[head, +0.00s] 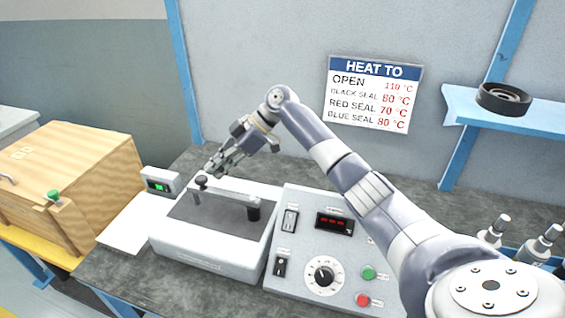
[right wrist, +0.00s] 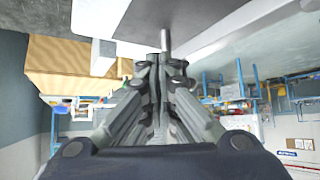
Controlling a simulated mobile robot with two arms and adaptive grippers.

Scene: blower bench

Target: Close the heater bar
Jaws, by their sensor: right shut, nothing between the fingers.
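The heater bar (head: 226,192) is a thin light bar on the white bench unit (head: 205,259), over its dark grey top plate (head: 209,219). A dark knob (head: 201,181) is at its left end and a black post (head: 253,210) at its right end. I cannot tell whether the bar touches the plate. My right gripper (head: 212,171) is shut and empty, just above and behind the knob; contact is unclear. In the right wrist view its closed fingers (right wrist: 158,62) point toward the dark plate (right wrist: 165,18). My left gripper is out of view.
A control panel (head: 309,283) with switches, dial and red display stands right of the unit. A small green-display box (head: 160,181) is behind left. A wooden box (head: 92,180) is at far left. A shelf (head: 525,112) holds a black ring (head: 503,98).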

